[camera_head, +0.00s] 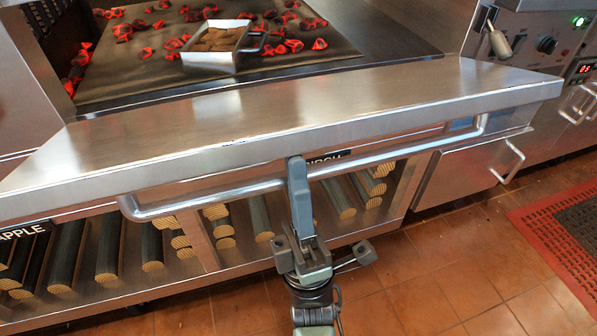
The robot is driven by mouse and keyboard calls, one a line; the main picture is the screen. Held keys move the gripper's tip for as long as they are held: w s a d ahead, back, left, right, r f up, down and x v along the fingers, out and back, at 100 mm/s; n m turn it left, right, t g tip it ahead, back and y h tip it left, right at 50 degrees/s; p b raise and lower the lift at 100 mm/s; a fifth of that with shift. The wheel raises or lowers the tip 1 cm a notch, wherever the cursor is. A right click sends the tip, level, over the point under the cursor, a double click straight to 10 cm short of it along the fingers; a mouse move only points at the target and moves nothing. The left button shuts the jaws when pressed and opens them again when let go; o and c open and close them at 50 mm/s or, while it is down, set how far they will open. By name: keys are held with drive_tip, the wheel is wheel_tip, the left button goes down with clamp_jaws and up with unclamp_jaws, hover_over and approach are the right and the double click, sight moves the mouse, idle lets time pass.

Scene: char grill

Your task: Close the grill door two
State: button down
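A wide steel panel (270,115) with a long bar handle (230,190) along its front edge lies roughly flat in front of the grill opening. It looks like a grill door folded down, but no label marks it as door two. My gripper (297,170) reaches up from below, its grey finger crossing in front of the bar handle near its middle, with the tip by the panel's lower edge. Only one finger shows clearly, so I cannot tell whether it grips the bar.
Glowing coals and a metal pan (212,48) of brown pieces lie in the grill. Log racks (105,250) sit below the panel. A drawer with a handle (470,172) is at right. A red-edged mat (565,235) lies on the tiled floor; floor in front is clear.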

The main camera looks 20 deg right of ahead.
sight(286, 121)
drive_tip(key=w+r+g+p, duration=0.1)
drive_tip(key=r+p, duration=0.2)
drive_tip(key=p, duration=0.2)
drive_tip(key=w+r+g+p, duration=0.1)
drive_tip(key=r+g+p, duration=0.1)
drive_tip(key=p, duration=0.3)
drive_tip(key=w+r+g+p, duration=0.1)
drive_tip(key=r+g+p, duration=0.1)
drive_tip(key=r+p, duration=0.3)
drive_tip(key=shift+w+a+r, duration=0.1)
drive_tip(key=shift+w, duration=0.25)
drive_tip(key=w+r+g+p, duration=0.3)
drive_tip(key=w+p, duration=0.4)
drive_tip(key=p, duration=0.5)
drive_tip(key=w+r+g+p, duration=0.4)
drive_tip(key=w+p, duration=0.3)
drive_tip(key=p, duration=0.5)
drive_tip(key=shift+a+g+h+p, duration=0.3)
drive_tip(key=shift+g+p, duration=0.1)
drive_tip(key=shift+g, duration=0.1)
